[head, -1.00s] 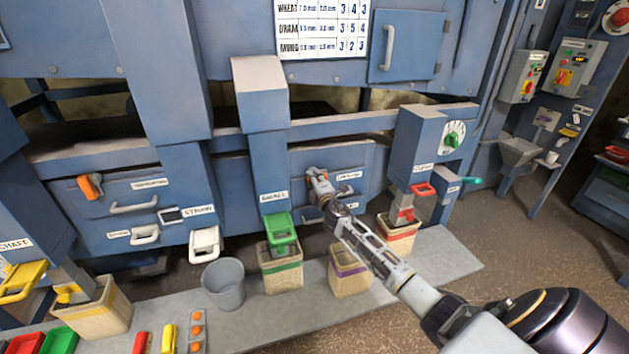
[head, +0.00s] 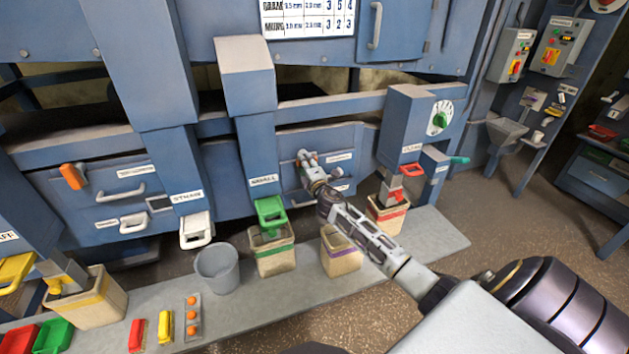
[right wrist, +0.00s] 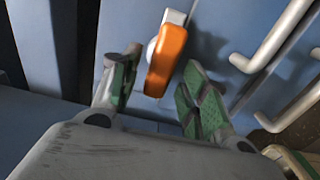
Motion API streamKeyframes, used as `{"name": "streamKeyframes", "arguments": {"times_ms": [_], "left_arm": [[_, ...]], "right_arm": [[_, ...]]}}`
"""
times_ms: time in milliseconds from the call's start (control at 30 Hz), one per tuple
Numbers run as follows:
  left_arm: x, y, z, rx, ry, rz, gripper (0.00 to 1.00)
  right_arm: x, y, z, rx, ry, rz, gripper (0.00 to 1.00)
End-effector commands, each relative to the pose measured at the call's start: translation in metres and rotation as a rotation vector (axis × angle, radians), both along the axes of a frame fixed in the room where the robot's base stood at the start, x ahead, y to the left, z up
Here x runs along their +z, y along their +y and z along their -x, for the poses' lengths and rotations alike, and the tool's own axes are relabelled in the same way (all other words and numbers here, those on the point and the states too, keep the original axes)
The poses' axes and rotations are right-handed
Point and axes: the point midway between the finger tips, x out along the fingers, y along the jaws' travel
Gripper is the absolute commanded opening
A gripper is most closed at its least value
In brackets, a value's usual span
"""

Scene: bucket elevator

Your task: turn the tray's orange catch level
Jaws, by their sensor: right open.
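My right gripper (head: 305,160) is at the left part of the right-hand blue tray front (head: 338,140), between the green spout and the dial post. In the right wrist view the gripper (right wrist: 155,95) is open, with one green-padded finger on each side of an orange catch (right wrist: 166,60). The catch is a slanted orange lever on a pale pivot, not gripped; I cannot tell whether a finger touches it. In the head view my gripper mostly hides this catch. Another orange catch (head: 73,176) sits slanted on the left tray front (head: 85,210). My left gripper is not in view.
Pale bar handles (right wrist: 275,40) lie right of the catch in the wrist view. Below the trays stand a green spout (head: 271,212), a white spout (head: 196,230), a grey bucket (head: 218,268) and several baskets, one under my arm (head: 341,258).

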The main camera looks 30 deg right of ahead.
Motion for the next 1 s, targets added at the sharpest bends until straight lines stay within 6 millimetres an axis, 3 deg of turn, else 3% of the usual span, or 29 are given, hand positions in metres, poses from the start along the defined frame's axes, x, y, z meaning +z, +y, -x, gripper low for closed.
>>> {"name": "streamKeyframes", "arguments": {"times_ms": [1000], "left_arm": [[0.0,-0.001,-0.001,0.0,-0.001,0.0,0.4]], "right_arm": [[-0.001,0.02,0.082,0.001,0.002,0.001,0.45]]}}
